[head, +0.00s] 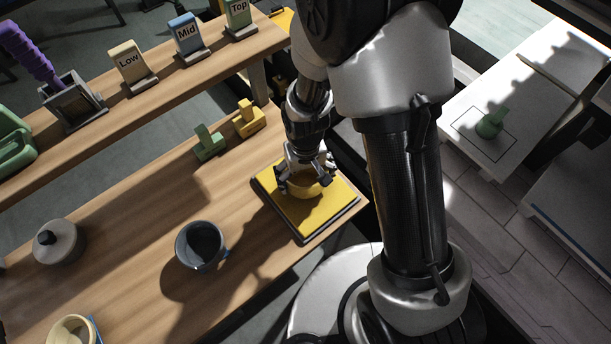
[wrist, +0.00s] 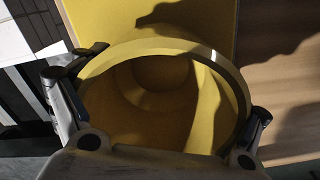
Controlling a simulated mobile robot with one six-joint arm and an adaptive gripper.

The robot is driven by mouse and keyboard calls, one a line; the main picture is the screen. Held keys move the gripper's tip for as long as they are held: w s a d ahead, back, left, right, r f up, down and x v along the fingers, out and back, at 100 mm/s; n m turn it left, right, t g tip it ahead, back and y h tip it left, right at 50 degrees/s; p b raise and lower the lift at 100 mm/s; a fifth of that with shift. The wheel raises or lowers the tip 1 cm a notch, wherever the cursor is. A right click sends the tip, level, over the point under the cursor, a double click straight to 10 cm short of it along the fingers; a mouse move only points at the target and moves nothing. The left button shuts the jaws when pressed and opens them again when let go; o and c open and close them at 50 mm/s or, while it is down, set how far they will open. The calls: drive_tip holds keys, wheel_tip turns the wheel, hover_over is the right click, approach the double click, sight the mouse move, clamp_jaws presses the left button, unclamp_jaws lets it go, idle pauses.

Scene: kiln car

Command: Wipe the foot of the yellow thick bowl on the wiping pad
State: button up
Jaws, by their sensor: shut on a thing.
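The yellow thick bowl (head: 305,187) is in my gripper (head: 305,178), at the yellow wiping pad (head: 318,212) near the table's right end. In the wrist view the bowl (wrist: 150,100) is seen from above, with its open mouth towards the camera and its foot hidden below. The fingers of my gripper (wrist: 158,112) press on the bowl's outside at its left and right. The wiping pad (wrist: 200,14) shows beyond the rim. I cannot tell whether the foot touches the pad. In the head view my gripper hides part of the bowl.
A dark blue-grey cup (head: 201,246) and a lidded grey jar (head: 60,243) stand on the table (head: 130,225). Small green (head: 208,143) and yellow (head: 249,118) pieces stand behind the pad. A raised shelf (head: 165,80) carries signs Low, Mid and Top.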

wheel_tip(320, 180, up, 7)
drive_tip(key=p, duration=0.5)
drive_tip(key=shift+f, duration=0.1)
idle(0.5)
